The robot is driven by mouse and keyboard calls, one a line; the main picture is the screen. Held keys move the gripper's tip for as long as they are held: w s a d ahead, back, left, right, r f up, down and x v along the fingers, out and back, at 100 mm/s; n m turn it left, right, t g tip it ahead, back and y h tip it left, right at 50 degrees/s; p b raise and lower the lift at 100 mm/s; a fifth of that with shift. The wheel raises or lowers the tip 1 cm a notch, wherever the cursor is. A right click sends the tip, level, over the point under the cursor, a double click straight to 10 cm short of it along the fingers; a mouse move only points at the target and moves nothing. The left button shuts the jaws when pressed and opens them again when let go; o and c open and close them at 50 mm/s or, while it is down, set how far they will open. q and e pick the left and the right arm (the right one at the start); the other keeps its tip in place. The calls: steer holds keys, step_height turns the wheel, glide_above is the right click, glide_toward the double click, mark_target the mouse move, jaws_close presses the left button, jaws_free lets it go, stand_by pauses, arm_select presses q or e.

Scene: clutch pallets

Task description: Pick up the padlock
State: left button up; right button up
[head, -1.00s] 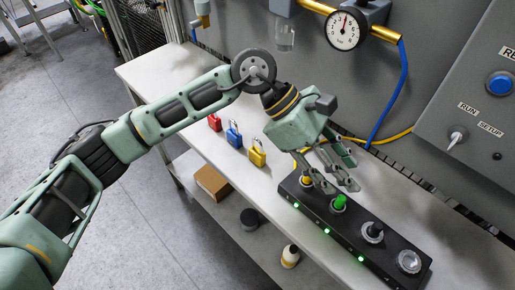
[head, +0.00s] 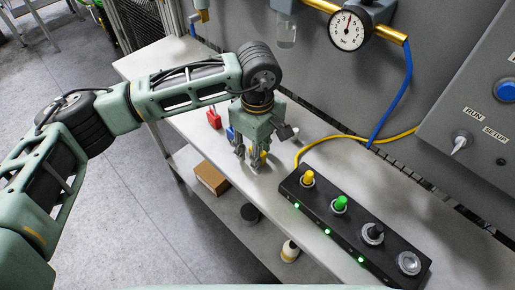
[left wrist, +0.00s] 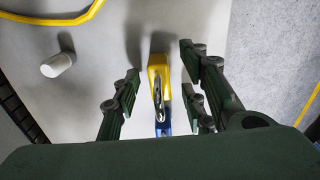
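My left gripper (head: 252,160) points down over the workbench, open, at the yellow padlock (head: 264,155), which it partly hides in the head view. In the left wrist view the yellow padlock (left wrist: 158,68) stands between the open fingers (left wrist: 160,80), with a gap on both sides. Its shackle faces the camera. The blue padlock (head: 230,132) is just beyond the gripper, partly hidden. It also shows behind the yellow one in the left wrist view (left wrist: 163,128). The red padlock (head: 214,118) stands farther back. My right gripper is not in view.
A white cylinder (left wrist: 57,64) and a yellow hose (left wrist: 60,18) lie near the gripper. The grey wall panel rises behind.

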arm_select(q)
steer(key=shift+f, duration=0.4)
steer(key=shift+c, duration=0.4)
jaws_close()
steer(key=shift+r, duration=0.1)
